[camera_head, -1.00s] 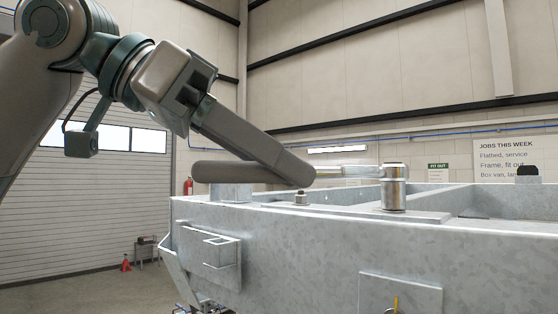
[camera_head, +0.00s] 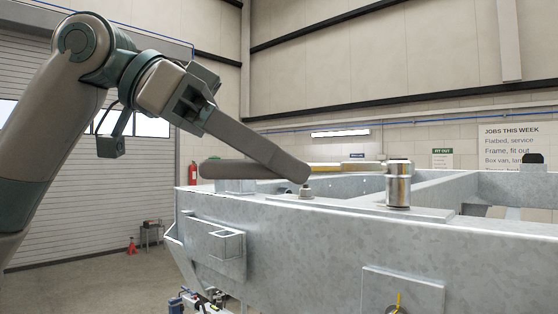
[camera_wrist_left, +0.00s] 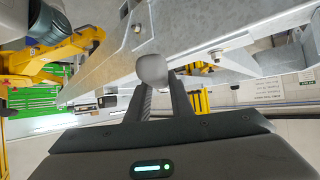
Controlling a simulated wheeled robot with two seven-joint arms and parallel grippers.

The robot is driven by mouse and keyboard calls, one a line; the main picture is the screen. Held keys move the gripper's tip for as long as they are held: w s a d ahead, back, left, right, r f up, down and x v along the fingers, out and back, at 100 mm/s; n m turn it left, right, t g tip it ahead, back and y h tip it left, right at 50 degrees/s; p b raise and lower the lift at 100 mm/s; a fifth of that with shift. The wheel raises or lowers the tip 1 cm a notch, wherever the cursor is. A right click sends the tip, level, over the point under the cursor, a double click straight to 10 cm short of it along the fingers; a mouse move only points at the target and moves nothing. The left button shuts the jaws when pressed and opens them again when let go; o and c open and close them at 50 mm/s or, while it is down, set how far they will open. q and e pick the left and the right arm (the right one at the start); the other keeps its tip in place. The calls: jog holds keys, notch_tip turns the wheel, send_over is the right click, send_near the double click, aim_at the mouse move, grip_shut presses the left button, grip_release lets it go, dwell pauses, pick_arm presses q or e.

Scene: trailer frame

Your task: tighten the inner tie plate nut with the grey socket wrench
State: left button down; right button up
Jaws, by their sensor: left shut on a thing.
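The socket wrench's grey handle (camera_head: 225,170) lies level above the galvanised frame's top. Its bright socket (camera_head: 398,185) stands upright on the flat tie plate (camera_head: 385,211); any nut under it is hidden. The shaft between them is partly hidden by my finger. A bare nut (camera_head: 305,191) shows left of the socket. My left gripper (camera_head: 298,172) reaches down from the upper left, its finger across the handle. In the left wrist view, its two fingers (camera_wrist_left: 158,84) are shut on the handle, whose rounded end (camera_wrist_left: 151,69) faces the camera. My right gripper is not in view.
The galvanised frame (camera_head: 300,235) fills the lower right, with a bracket (camera_head: 215,245) on its near face. A dark knob (camera_head: 533,164) stands at the far right. A red stand (camera_head: 131,246) is on the floor far left.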

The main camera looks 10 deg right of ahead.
pick_arm(q)
jog(key=shift+w+d+m+g, duration=0.1)
jog(key=shift+w+m+g, duration=0.6)
jog(key=shift+w, duration=0.25)
jog(key=shift+w+d+m+g+y, duration=0.25)
jog(key=shift+w+m+g+y, duration=0.05)
jog(key=shift+w+m+g, duration=0.7)
jog(key=shift+w, duration=0.15)
jog(key=shift+w+d+m+g+y, duration=0.25)
jog(key=shift+w+m+g, duration=0.1)
jog(key=shift+w+g, duration=0.1)
jog(key=shift+w+d+m+g+y, duration=0.15)
jog(key=shift+w+d+m+g, duration=0.05)
jog(key=shift+w+m+g, duration=0.2)
jog(key=shift+w, duration=0.15)
